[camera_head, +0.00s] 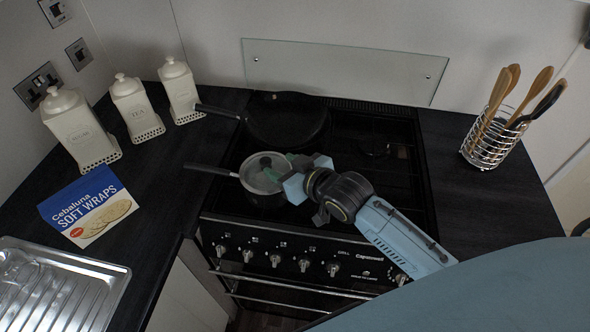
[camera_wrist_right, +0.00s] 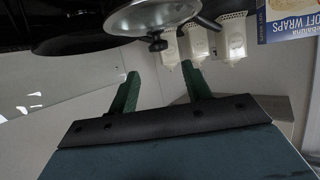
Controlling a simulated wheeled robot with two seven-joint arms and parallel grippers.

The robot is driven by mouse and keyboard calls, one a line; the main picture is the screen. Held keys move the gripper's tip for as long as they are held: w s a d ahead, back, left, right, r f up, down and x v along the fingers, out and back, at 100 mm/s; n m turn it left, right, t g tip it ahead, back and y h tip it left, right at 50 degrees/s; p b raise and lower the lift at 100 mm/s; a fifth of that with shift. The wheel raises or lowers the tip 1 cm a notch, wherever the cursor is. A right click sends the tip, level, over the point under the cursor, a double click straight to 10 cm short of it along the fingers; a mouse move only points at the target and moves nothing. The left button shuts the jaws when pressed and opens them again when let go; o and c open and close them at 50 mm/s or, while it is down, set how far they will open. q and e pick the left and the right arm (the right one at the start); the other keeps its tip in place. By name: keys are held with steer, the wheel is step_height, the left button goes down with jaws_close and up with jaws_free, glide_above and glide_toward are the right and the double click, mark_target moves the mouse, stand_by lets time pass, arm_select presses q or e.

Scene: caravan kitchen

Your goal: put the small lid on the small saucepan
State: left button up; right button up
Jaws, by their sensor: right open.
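The small saucepan (camera_head: 262,198) is dark and stands on the front left of the hob, its black handle (camera_head: 208,169) pointing left. The small lid (camera_head: 255,178), a silvery disc with a dark knob, lies over the saucepan's mouth and looks about level; whether it is fully seated I cannot tell. In the right wrist view the lid (camera_wrist_right: 140,18) and its knob (camera_wrist_right: 158,44) show just beyond my fingertips. My right gripper (camera_head: 281,167) is open beside the lid on its right, its green fingers (camera_wrist_right: 160,70) apart with nothing between them. My left gripper is not in view.
A black frying pan (camera_head: 287,122) stands behind the saucepan. White canisters (camera_head: 130,106) and a wraps packet (camera_head: 88,206) are on the left worktop, near the steel sink (camera_head: 62,282). A utensil holder (camera_head: 492,139) stands on the right. The hob's right side is clear of pans.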

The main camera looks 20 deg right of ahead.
steer(key=shift+v, duration=2.2)
